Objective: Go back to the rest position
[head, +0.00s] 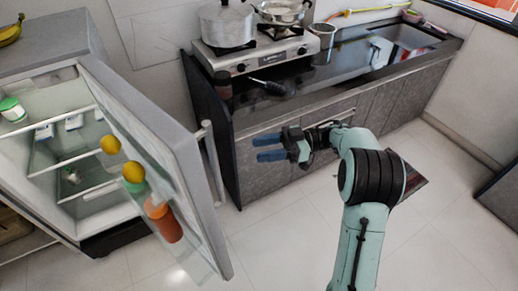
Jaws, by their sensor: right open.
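My right gripper (263,148) is open and empty, its two blue fingers pointing left. It is raised in front of the dark kitchen counter, to the right of the open fridge door. My right arm comes in from the bottom right. My left gripper is not in view. An orange-brown, bottle-like vessel (163,222) is in the open fridge door, apart from the gripper. I cannot tell whether it is the clay waterpot.
The fridge door (180,165) stands wide open on the left, with yellow round items (132,172) in it. A stove (255,55) with a pot (228,24) and a dark-handled utensil (272,87) are on the counter (345,66). The tiled floor (270,255) is mostly clear.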

